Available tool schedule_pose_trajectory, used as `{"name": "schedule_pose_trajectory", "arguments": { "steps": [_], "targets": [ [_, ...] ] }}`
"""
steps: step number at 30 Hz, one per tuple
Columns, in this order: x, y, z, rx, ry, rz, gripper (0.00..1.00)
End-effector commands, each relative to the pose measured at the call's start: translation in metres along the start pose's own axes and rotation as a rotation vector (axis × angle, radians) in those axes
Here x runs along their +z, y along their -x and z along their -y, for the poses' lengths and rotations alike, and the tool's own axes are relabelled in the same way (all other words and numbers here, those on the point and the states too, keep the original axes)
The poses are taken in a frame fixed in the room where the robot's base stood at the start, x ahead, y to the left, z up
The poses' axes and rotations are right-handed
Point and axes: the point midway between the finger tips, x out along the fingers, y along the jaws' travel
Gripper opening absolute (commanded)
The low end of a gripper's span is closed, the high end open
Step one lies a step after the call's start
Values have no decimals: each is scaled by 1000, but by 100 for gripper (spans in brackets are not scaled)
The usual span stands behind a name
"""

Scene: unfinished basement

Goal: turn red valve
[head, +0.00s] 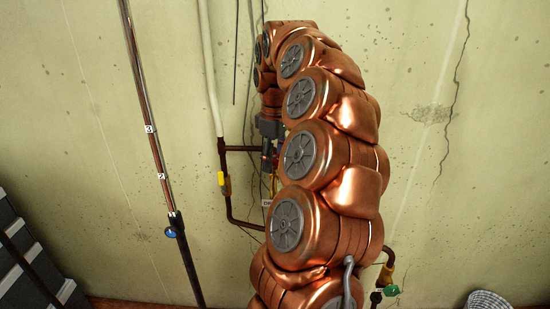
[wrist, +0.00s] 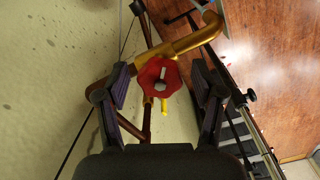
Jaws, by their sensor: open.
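The red valve (wrist: 158,77) is a small round scalloped handwheel with a pale hub mark, on brass and copper piping in the wrist view. My gripper (wrist: 161,86) is open, with one dark finger on each side of the red valve. Gaps show between the valve and both fingers, and nothing is held. How far the fingertips are from the valve in depth is hard to tell. In the head view my gripper (head: 268,152) is small and partly hidden by my copper-coloured arm. The red valve cannot be made out there.
A brass pipe (wrist: 190,43) runs just above the valve, and a yellow handle (wrist: 164,104) sits below it. In the head view, wall pipes carry a blue handle (head: 170,232), a yellow handle (head: 221,179) and a green handle (head: 391,290). Dark stacked cases (head: 30,265) stand at left.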

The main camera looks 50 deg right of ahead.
Motion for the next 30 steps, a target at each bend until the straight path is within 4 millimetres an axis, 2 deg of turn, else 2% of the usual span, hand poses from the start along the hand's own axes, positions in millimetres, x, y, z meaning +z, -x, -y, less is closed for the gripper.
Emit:
{"name": "schedule_pose_trajectory", "arguments": {
  "steps": [11,24,30],
  "targets": [
    [-1,10,-1,3,0,-2,68],
    [-1,58,-1,5,-2,-3,68],
    [0,71,0,0,-1,1,68]
  ]
}}
